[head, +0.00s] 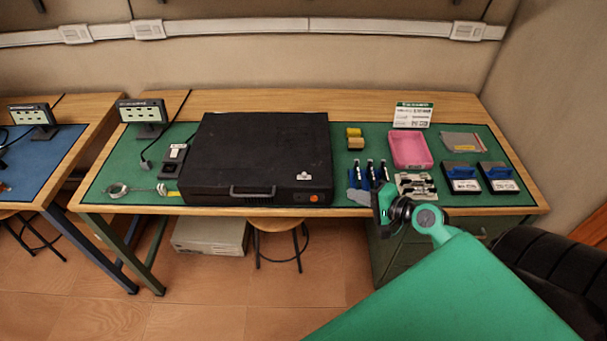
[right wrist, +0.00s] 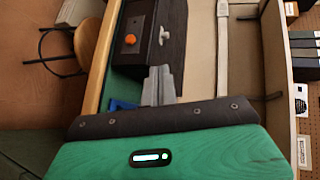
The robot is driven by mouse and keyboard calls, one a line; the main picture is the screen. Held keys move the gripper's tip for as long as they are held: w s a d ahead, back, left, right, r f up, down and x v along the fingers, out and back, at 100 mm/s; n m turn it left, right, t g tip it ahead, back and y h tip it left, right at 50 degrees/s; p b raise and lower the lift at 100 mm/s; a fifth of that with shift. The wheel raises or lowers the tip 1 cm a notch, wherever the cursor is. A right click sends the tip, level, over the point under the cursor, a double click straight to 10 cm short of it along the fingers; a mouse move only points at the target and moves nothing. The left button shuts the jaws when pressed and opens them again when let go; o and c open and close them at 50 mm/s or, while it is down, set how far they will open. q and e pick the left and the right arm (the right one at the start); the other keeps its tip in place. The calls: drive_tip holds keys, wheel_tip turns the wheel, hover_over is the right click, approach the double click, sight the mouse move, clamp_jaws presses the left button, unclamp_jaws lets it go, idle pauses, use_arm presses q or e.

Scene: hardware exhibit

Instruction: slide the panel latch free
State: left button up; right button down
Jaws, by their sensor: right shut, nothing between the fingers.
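The black panel case (head: 255,150) lies on the green mat, with a handle (head: 253,192) on its front. A small pale latch (head: 304,176) sits on the case's top near the right front corner, above an orange knob (head: 313,198). In the right wrist view the latch (right wrist: 163,36) and the orange knob (right wrist: 130,39) lie beyond my fingertips. My right gripper (head: 354,195) is to the right of the case, its grey fingers pointing at it. The fingers (right wrist: 159,72) are shut and empty, apart from the latch. My left gripper is out of view.
Blue-handled tools (head: 370,172), a pink tray (head: 410,150), yellow blocks (head: 354,138) and two blue-topped boxes (head: 462,178) stand right of the case. A ring tool (head: 118,190) lies at left. A wall rises at the right.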

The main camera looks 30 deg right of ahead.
sight(306, 185)
idle(0.3)
drive_tip(key=p+x, duration=0.1)
drive_tip(key=x, duration=0.3)
drive_tip(key=p+x, duration=0.2)
drive_tip(key=x, duration=0.3)
drive_tip(key=r+p+x, duration=0.1)
drive_tip(key=x, duration=0.3)
drive_tip(key=shift+w+a+p, duration=0.15)
drive_tip(key=shift+w+p, duration=0.2)
drive_tip(key=shift+w, duration=0.2)
drive_tip(key=shift+w+a+r+p, duration=0.1)
drive_tip(key=shift+w+a+p, duration=0.45)
drive_tip(key=shift+a, duration=0.5)
drive_tip(key=shift+w, duration=0.15)
